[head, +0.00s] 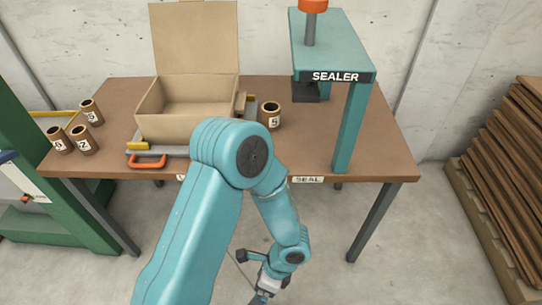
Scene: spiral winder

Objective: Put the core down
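Several brown cylindrical cores with white number labels stand on the table. One labelled 5 (270,115) stands upright, right of the cardboard box and left of the sealer. Three more, a rear core (91,112), a front-left core (57,139) and a core beside it (83,139), stand at the table's left end. My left gripper (264,295) is low in front of the table, near the bottom edge, well away from the cores. Its fingertips are small and partly cut off, and I see no core in it. My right gripper is not in view.
An open cardboard box (190,122) sits on the brown table (385,150), with an orange handle (148,162) at its front. The teal sealer (330,50) stands at the right. A green machine (35,195) is left. Stacked brown slats (500,180) stand far right.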

